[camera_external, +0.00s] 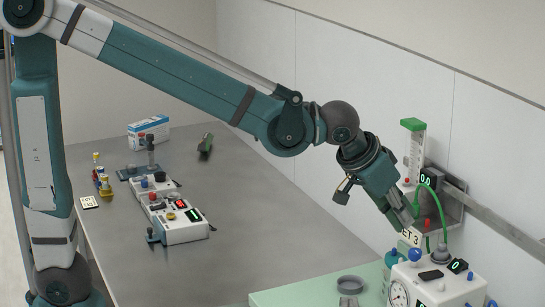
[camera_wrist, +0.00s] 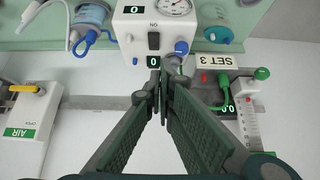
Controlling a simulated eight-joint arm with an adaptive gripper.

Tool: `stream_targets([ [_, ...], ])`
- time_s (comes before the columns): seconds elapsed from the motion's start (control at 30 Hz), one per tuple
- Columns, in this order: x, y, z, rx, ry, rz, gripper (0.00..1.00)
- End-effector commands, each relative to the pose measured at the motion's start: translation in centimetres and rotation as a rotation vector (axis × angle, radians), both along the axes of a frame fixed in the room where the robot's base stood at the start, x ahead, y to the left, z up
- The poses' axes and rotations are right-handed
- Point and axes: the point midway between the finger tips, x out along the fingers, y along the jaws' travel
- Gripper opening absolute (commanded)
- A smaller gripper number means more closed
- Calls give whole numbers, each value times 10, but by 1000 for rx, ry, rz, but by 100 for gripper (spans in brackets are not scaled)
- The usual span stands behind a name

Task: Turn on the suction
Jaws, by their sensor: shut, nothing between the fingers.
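The suction unit is likely the white box (camera_external: 437,291) with a round gauge (camera_external: 398,295) at the lower right of the external view. In the wrist view this box (camera_wrist: 130,30) is at the top centre, with its gauge (camera_wrist: 176,7), a black rocker switch (camera_wrist: 153,40) marked ON, a blue knob (camera_wrist: 181,48) and displays reading 0. My gripper (camera_external: 411,221) is above and behind the box in the external view. In the wrist view its fingers (camera_wrist: 163,75) are shut and empty, with tips just below the switch and knob. I cannot tell whether they touch the box.
A SET 3 sign (camera_external: 410,237) is close to my gripper. A flowmeter with a green top (camera_external: 413,140) stands by the wall rail (camera_external: 500,225). An AIR panel (camera_wrist: 35,118) is at left in the wrist view. Several devices sit on the grey counter (camera_external: 270,240).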

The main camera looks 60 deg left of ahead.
Motion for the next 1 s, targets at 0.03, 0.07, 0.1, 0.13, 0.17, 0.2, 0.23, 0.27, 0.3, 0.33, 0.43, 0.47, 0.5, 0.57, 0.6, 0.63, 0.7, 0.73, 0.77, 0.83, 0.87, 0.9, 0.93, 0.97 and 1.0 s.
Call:
stream_targets([
  [0.03,5,-5,0,0,-1,-1,0],
  [0.07,7,-8,0,-1,-1,-1,0],
  [0.1,10,-11,-1,-1,-2,0,0],
  [0.13,12,-13,-1,-1,-2,0,0],
  [0.17,14,-15,-2,-1,-2,0,0],
  [0.2,15,-17,-2,-2,-3,0,0],
  [0.23,16,-18,-3,-2,-3,0,0],
  [0.27,17,-19,-3,-2,-3,0,0],
  [0.3,18,-19,-3,-1,-3,0,0],
  [0.33,18,-20,-3,-1,-4,0,0],
  [0.43,19,-21,-3,-1,-4,0,0],
  [0.47,19,-21,-3,-1,-4,0,0],
  [0.5,19,-21,-3,-1,-4,0,0],
  [0.57,19,-20,-3,-1,-4,0,0],
  [0.6,19,-20,-3,-1,-4,0,0],
  [0.63,19,-20,-3,-1,-4,0,0],
  [0.7,19,-20,-3,-1,-4,0,0],
  [0.73,19,-20,-3,-1,-4,0,0],
  [0.77,19,-20,-4,-1,-4,0,0],
  [0.83,20,-20,-4,-1,-4,0,0],
  [0.87,20,-20,-5,-1,-4,0,0],
  [0.9,21,-20,-6,-1,-4,0,0],
  [0.93,22,-20,-6,-1,-4,0,0],
  [0.97,23,-20,-7,-1,-4,0,0],
  [1.0,24,-20,-9,-1,-4,0,0],
])
